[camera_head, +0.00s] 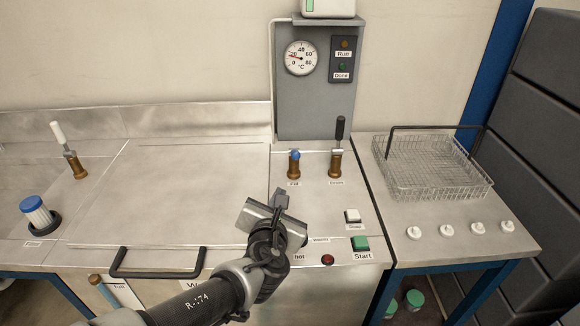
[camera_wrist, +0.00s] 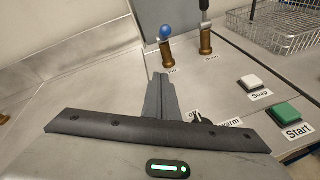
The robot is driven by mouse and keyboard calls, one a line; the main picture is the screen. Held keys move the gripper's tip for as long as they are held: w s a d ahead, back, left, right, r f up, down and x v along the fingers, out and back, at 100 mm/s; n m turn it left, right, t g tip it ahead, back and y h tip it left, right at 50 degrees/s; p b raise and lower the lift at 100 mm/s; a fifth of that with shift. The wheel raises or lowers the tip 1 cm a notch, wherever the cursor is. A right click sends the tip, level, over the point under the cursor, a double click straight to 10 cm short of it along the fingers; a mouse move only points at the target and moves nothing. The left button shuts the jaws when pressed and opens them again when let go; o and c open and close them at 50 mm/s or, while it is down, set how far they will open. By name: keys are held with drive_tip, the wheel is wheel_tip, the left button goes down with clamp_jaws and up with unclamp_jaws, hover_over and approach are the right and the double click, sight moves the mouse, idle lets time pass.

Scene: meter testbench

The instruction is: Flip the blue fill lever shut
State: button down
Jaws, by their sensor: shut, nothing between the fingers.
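The blue fill lever (camera_head: 294,157) is a short blue-tipped handle on a brass valve with a label reading Fill in front of it. In the head view it stands on the steel top, left of the black drain lever (camera_head: 339,132). It also shows in the wrist view (camera_wrist: 165,33), its blue knob up and leaning slightly left. My gripper (camera_head: 279,197) is shut and empty, in front of the fill valve and apart from it. In the wrist view the closed fingers (camera_wrist: 158,84) point up toward the valve, with a gap between.
A gauge panel (camera_head: 315,105) rises behind the valves. A wire basket (camera_head: 430,170) stands on the right bench. Soap (camera_head: 352,215) and Start (camera_head: 360,243) buttons lie right of my gripper. The steel lid (camera_head: 190,190) at left is clear. A white-handled valve (camera_head: 75,165) is far left.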

sight(295, 154)
drive_tip(key=b+x, duration=0.2)
drive_tip(key=x, duration=0.8)
drive_tip(key=shift+w+f, duration=0.15)
drive_tip(key=shift+w+d+r, duration=0.25)
drive_tip(key=shift+d+r, duration=0.05)
drive_tip(key=shift+r, duration=0.25)
drive_tip(key=shift+w+d+r, duration=0.25)
drive_tip(key=shift+d+r, duration=0.05)
drive_tip(key=shift+r, duration=0.3)
drive_tip(key=shift+w+d+r, duration=0.25)
drive_tip(key=shift+d+r, duration=0.05)
drive_tip(key=shift+r, duration=0.25)
drive_tip(key=shift+r+p, duration=0.15)
drive_tip(key=shift+p, duration=0.4)
